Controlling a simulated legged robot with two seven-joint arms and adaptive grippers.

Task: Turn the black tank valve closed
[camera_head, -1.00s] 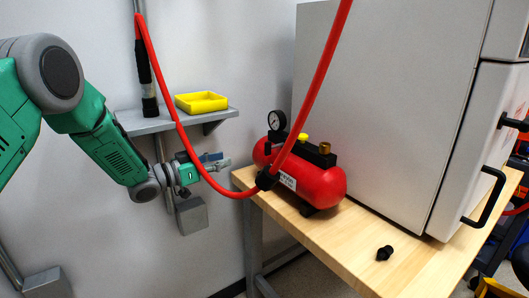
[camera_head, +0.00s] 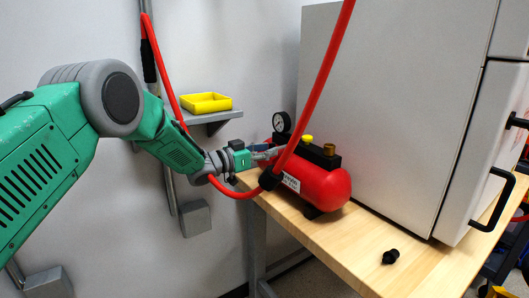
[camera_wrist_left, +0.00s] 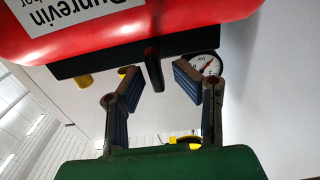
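The red air tank (camera_head: 325,187) sits on the wooden bench. In the left wrist view the tank (camera_wrist_left: 200,22) fills the top, with a black bar beneath it. The black valve handle (camera_wrist_left: 153,70) sticks out from that bar. My left gripper (camera_wrist_left: 156,84) is open, with its two fingers on either side of the handle and gaps showing between. The handle cannot be made out there. My right gripper is not in view.
The red hose (camera_head: 312,95) crosses in front of the tank. A pressure gauge (camera_head: 281,121), yellow knob (camera_head: 307,139) and brass fitting (camera_head: 329,149) stand on the tank. A large grey cabinet (camera_head: 390,110) is behind. A black fitting (camera_head: 390,256) lies on the bench (camera_head: 345,245).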

